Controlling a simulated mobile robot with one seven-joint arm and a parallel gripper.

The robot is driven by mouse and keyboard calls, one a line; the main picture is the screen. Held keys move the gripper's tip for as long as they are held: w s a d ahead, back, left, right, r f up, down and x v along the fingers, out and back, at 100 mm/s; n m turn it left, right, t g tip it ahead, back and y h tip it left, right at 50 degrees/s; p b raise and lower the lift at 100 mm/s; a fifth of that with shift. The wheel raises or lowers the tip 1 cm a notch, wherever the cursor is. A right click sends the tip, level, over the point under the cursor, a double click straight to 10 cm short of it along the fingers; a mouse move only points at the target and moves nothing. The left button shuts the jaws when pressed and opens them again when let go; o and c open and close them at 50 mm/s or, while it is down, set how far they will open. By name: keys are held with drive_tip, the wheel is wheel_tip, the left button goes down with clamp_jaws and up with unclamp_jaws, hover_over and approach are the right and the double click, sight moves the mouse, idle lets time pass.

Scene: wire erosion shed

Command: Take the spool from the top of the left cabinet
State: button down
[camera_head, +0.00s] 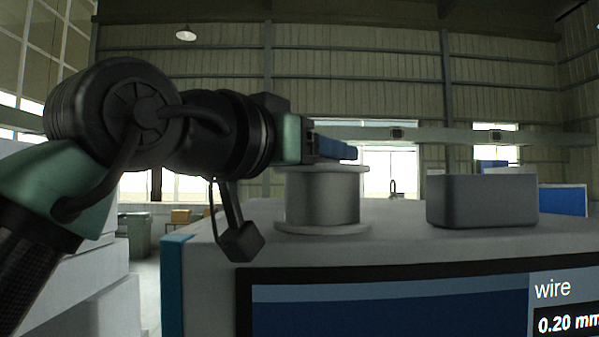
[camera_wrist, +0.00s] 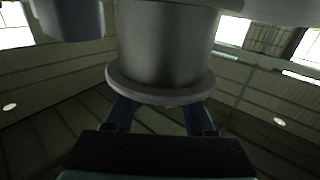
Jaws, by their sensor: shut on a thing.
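The spool (camera_head: 322,197) is a grey metal reel with a wide flange at each end. It stands upright on the top of the cabinet (camera_head: 400,244), near its left end, and its lower flange appears to rest on the surface. My gripper (camera_head: 338,150) comes in level from the left, with its blue fingers at the spool's upper flange. In the wrist view, which looks upside down, the spool (camera_wrist: 165,50) fills the upper middle. A blue finger shows on each side by its flange, and my gripper is shut on it. The fingertips are hidden by the flange.
A dark grey box (camera_head: 482,200) stands on the cabinet top to the right of the spool, with a gap between. The cabinet front has a screen (camera_head: 390,305). A green-grey bin (camera_head: 134,234) stands on the floor at left. The space above the spool looks clear.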

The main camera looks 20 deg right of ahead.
drive_tip(key=shift+r, duration=0.3)
drive_tip(key=shift+s+r+p, duration=0.1)
drive_tip(key=shift+r+p, duration=0.8)
wheel_tip(320, 180, up, 16)
drive_tip(key=shift+f+p, duration=0.15)
drive_tip(key=shift+p, duration=0.2)
